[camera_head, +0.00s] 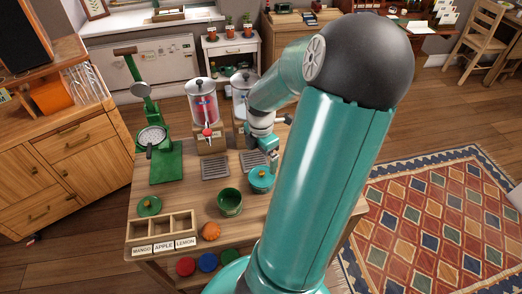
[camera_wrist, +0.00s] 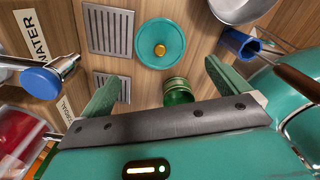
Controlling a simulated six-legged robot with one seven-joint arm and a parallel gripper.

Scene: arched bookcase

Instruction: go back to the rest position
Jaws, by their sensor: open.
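My gripper (camera_wrist: 165,72) is open, with its two green fingers spread wide in the wrist view. Nothing shows held between them. In the head view my arm reaches forward over the wooden table, and my gripper (camera_head: 273,157) is small and partly hidden there. A green object (camera_wrist: 178,92) shows between the finger bases. I cannot tell whether anything touches the fingers.
A green cup (camera_head: 230,203) and a compartment box (camera_head: 163,230) stand at the table's front. Drink dispensers (camera_head: 202,100) and a green press (camera_head: 166,165) stand behind and left. A blue cup (camera_wrist: 238,43) is near the right finger. Open floor with a patterned rug (camera_head: 425,215) lies right.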

